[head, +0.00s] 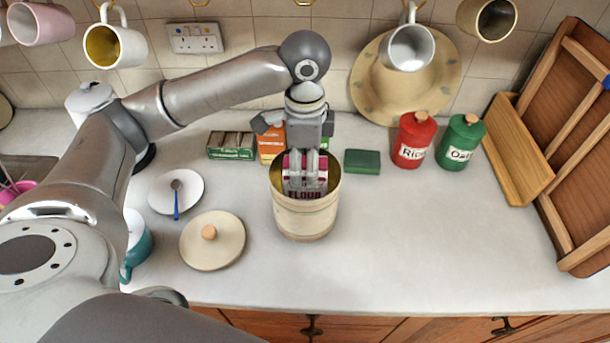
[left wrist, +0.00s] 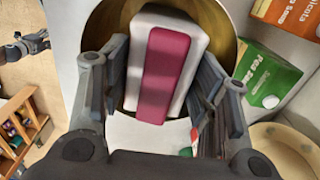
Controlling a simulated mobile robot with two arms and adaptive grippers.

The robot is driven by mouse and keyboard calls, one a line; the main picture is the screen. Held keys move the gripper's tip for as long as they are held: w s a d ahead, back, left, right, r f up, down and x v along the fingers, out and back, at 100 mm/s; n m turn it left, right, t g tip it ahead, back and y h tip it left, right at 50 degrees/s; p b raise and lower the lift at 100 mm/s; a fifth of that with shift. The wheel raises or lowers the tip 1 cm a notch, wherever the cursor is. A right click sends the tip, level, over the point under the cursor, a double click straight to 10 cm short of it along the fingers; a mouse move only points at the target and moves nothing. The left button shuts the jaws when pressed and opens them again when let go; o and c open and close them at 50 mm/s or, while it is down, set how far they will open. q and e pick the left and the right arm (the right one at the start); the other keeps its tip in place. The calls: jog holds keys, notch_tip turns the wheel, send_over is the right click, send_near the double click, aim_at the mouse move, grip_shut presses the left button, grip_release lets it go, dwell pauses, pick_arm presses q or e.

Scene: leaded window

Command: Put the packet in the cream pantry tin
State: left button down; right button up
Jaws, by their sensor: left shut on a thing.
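The packet (left wrist: 166,75), white with a magenta stripe, is between the fingers of my left gripper (head: 306,158). In the left wrist view my left gripper (left wrist: 165,100) has a finger against each side of it. The cream pantry tin (head: 305,220) stands upright on the worktop with its mouth open. In the head view the packet (head: 305,180) is at the tin's mouth, inside the rim's outline. How deep it sits is hard to tell. A small grey part at the left edge of the left wrist view may be my right gripper (left wrist: 25,46).
A pale round lid (head: 212,242) with a knob lies left of the tin. A saucer (head: 160,194) with a spoon is beyond it. Cartons (head: 270,142) and a green box (head: 362,161) stand behind. Red and green canisters (head: 411,145) are at right. The right front worktop is clear.

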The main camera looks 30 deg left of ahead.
pick_arm(q)
jog(key=shift+f, duration=2.25)
pick_arm(e)
jog(key=shift+s+r, duration=0.3)
jog(key=shift+s, duration=0.3)
pick_arm(q)
jog(key=shift+p, duration=0.3)
jog(key=c, duration=0.5)
grip_release()
jog(key=shift+f, duration=0.15)
jog(key=shift+c, duration=0.2)
pick_arm(e)
jog(key=shift+d, duration=0.15)
jog(key=shift+w, duration=0.1)
